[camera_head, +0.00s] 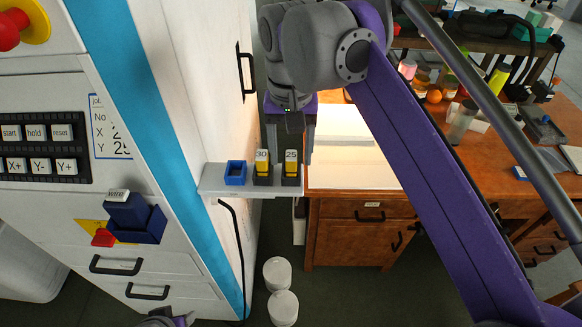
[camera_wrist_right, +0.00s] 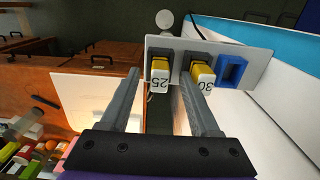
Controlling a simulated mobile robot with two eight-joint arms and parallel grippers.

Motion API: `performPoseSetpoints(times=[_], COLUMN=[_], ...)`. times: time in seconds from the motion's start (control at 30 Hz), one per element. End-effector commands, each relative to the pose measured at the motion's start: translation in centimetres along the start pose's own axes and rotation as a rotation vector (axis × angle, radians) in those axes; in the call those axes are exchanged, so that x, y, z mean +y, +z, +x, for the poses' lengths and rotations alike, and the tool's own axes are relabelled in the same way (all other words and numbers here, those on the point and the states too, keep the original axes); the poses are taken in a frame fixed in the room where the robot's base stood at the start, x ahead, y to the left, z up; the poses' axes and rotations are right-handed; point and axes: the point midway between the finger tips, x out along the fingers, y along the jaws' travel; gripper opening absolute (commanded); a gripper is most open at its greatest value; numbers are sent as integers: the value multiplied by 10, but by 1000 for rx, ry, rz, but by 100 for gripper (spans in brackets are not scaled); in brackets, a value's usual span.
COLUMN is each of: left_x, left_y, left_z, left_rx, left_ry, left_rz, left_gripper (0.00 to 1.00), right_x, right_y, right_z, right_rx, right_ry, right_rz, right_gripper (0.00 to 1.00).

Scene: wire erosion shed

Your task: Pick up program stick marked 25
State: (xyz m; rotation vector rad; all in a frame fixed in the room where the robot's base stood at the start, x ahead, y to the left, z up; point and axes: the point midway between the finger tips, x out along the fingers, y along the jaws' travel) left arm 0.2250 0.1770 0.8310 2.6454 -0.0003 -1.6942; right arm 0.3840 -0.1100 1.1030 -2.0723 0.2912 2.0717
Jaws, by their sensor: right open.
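The program stick marked 25 (camera_head: 291,158) is yellow with a white labelled top and stands in a dark holder on a small grey shelf (camera_head: 215,182). In the wrist view this stick (camera_wrist_right: 160,76) shows between the finger lines of my right gripper (camera_wrist_right: 160,82). That gripper (camera_head: 290,150) is open, with one finger toward each side of the stick; I cannot tell how far its tips are from it. The similar stick marked 30 (camera_head: 262,160) stands beside it, to the left in the head view.
An empty blue holder (camera_head: 235,172) sits on the shelf left of the sticks. The white machine cabinet (camera_head: 205,90) is close on the left. A wooden desk (camera_head: 350,205) with a pale top panel lies behind and right. White tubs (camera_head: 282,305) stand on the floor.

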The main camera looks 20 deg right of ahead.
Motion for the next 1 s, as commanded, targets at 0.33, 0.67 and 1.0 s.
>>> performPoseSetpoints(times=[0.33,0.67,1.0], left_x=[0,0,0], left_y=[2,2,2], left_z=[3,3,3], left_rx=[-1,-1,-1], left_ry=[0,0,0], left_rz=[0,0,0], left_gripper=[50,50,50], right_x=[0,0,0], right_y=[0,0,0], right_z=[15,15,15], right_rx=[0,0,0], right_ry=[0,0,0], right_rz=[1,1,1], right_gripper=[62,10,0])
